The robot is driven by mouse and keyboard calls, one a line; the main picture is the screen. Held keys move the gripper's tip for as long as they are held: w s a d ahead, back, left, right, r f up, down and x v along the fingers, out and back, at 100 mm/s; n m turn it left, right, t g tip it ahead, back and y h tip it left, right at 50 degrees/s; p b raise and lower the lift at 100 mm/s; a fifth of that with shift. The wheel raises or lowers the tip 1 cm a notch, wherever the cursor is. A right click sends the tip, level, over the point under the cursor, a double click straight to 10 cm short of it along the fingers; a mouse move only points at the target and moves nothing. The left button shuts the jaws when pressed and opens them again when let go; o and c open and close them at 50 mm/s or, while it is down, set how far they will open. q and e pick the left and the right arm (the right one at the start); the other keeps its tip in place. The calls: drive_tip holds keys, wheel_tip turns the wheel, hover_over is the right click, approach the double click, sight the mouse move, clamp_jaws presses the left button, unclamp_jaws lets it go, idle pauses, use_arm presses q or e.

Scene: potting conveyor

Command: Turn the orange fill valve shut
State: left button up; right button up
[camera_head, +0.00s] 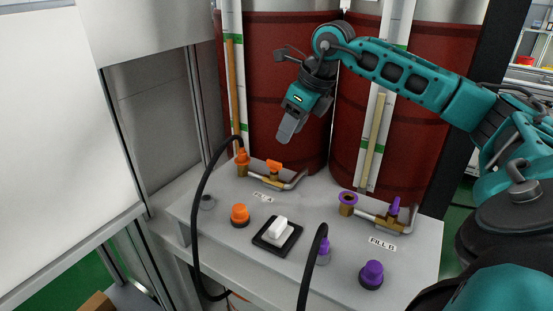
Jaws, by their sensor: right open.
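The orange fill valve (274,168) sits on a short metal pipe at the back left of the grey bench panel, by a small label. Its orange handle lies roughly along the pipe as far as I can see. A black hose with an orange coupling (242,157) is on the port at the pipe's left end. My right gripper (287,132) is above the valve and slightly to its right, pointing down, apart from it. Its jaws are open and hold nothing visible; the gap between the fingers is hard to see. My left gripper is out of view.
The panel (320,196) also bears a purple valve (394,208), a purple ring port (348,198), an orange knob (240,214), a purple knob (372,273) and a white switch (279,228). Black hoses (196,225) loop in front. Red tanks (280,90) with sight gauges stand behind.

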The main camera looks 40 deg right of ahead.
sight(274, 161)
drive_tip(key=b+x, duration=0.1)
drive_tip(key=x, duration=0.9)
drive_tip(key=shift+r, duration=0.1)
clamp_jaws()
